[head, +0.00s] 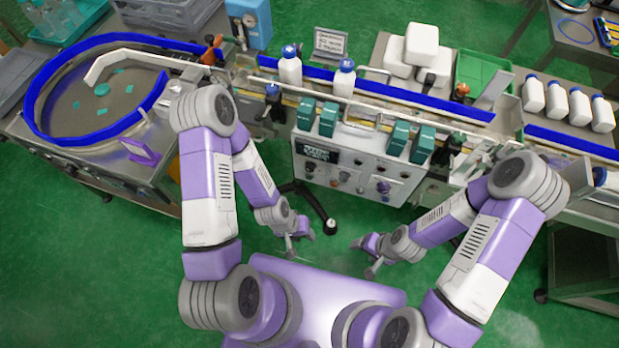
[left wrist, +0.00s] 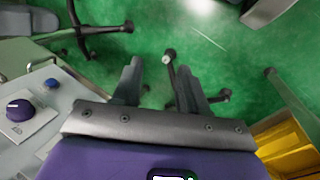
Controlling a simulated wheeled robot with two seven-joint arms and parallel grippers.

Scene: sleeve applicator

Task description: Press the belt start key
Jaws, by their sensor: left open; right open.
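The control panel (head: 350,170) is a white box front with a dark display, knobs and several small buttons below the conveyor. I cannot tell from its small markings which one is the belt start key. In the left wrist view a panel edge shows a purple knob (left wrist: 18,110) and a blue button (left wrist: 50,84). My left gripper (head: 301,238) hangs below the panel, apart from it; in the left wrist view its fingers (left wrist: 160,92) are spread and empty over the floor. My right gripper (head: 368,262) is open and empty, lower and right of the panel, touching nothing.
The conveyor (head: 400,103) carries white bottles with blue caps (head: 290,68). Teal boxes (head: 328,118) stand along the panel's top. A round blue-rimmed table (head: 95,95) is at left. A dark stand leg (head: 318,208) reaches the floor near my left gripper.

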